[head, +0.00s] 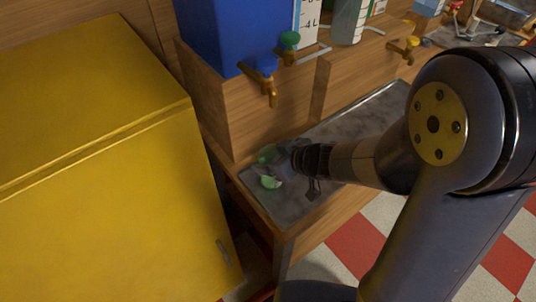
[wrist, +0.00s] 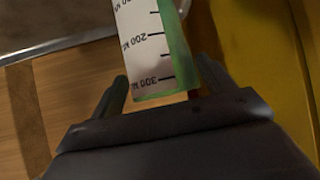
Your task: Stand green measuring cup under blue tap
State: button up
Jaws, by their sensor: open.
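The green measuring cup (head: 270,182) stands on the metal tray, partly hidden by my gripper (head: 285,163). It shows in the wrist view (wrist: 150,45) as a white scale strip with 200 and 300 ML marks and green edges. The cup lies between my two fingers, which are open and spread to either side of it. The blue tap (head: 265,70) is on the front of the wooden stand, above the cup in the head picture. How exactly the cup lines up beneath the spout I cannot tell.
The metal tray (head: 352,118) is bare to the right. A large yellow box (head: 110,215) stands close on the left. The wooden stand (head: 235,110) rises behind.

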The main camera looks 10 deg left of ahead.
jog(key=p+v, duration=0.3)
jog(key=v, duration=0.7)
